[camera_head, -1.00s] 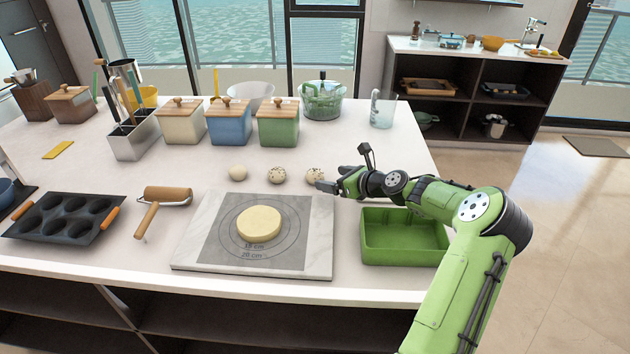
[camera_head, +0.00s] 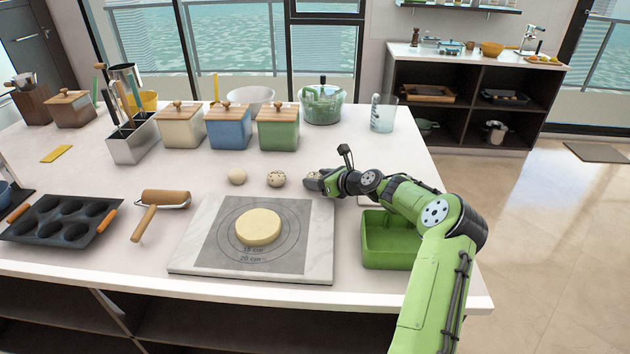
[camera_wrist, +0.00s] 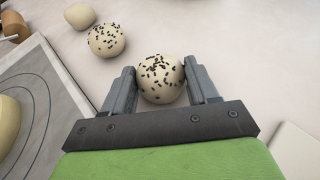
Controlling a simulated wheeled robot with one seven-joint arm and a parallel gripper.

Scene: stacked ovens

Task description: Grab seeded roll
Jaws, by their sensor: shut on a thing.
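A pale seeded roll with dark specks (camera_wrist: 160,79) sits between the two fingers of my gripper (camera_wrist: 161,88) in the wrist view, and the fingers are shut on its sides. In the head view my gripper (camera_head: 318,181) is low over the counter, right of the other rolls, and mostly hides the held roll. A second seeded roll (camera_head: 276,179) lies to its left, apart from the gripper; it also shows in the wrist view (camera_wrist: 106,40). A plain roll (camera_head: 237,177) lies further left.
A marble board (camera_head: 190,255) with a flat dough round (camera_head: 258,226) lies in front. A green tray (camera_head: 385,255) stands under my arm at the right. Lidded boxes (camera_head: 229,128) stand behind the rolls. A rolling pin (camera_head: 166,197) and muffin tin (camera_head: 62,220) lie left.

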